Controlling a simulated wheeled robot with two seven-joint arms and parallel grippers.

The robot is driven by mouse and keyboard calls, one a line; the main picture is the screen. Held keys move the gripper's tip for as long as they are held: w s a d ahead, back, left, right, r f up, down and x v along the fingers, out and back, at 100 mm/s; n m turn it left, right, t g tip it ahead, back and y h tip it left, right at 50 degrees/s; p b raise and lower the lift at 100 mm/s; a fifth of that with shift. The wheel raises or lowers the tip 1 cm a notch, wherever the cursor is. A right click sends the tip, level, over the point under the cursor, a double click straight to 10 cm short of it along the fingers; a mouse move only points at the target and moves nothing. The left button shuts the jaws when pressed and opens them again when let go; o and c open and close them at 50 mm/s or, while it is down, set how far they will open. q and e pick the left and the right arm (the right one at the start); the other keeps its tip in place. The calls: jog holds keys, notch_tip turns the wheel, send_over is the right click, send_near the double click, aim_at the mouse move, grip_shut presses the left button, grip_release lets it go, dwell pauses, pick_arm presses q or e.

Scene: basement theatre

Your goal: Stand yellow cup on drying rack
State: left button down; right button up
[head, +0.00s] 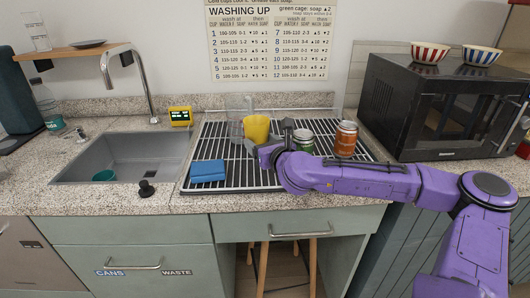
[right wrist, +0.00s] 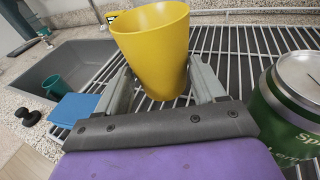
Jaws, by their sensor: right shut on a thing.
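The yellow cup (head: 256,130) is upright at the drying rack (head: 222,133), in the middle of the head view. It also shows large in the right wrist view (right wrist: 155,48), between my fingers. My right gripper (head: 267,150) is shut on the cup, with one finger on each side (right wrist: 158,88). The cup's base is at the rack's bars; I cannot tell whether it touches them. The rack (right wrist: 233,42) is a black-and-white wire grid beside the sink. My left gripper is not in view.
The sink (head: 130,155) at left holds a teal cup (head: 105,175). A black microwave (head: 440,105) stands at right.

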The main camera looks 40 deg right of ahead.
jog(key=f, duration=0.2)
jog(key=d+f, duration=0.1)
jog(key=f, duration=0.1)
jog(key=shift+a, duration=0.1)
jog(key=shift+f, duration=0.3)
jog(key=o, duration=1.1)
jog(key=shift+c, duration=0.2)
jog(key=shift+r, duration=0.1)
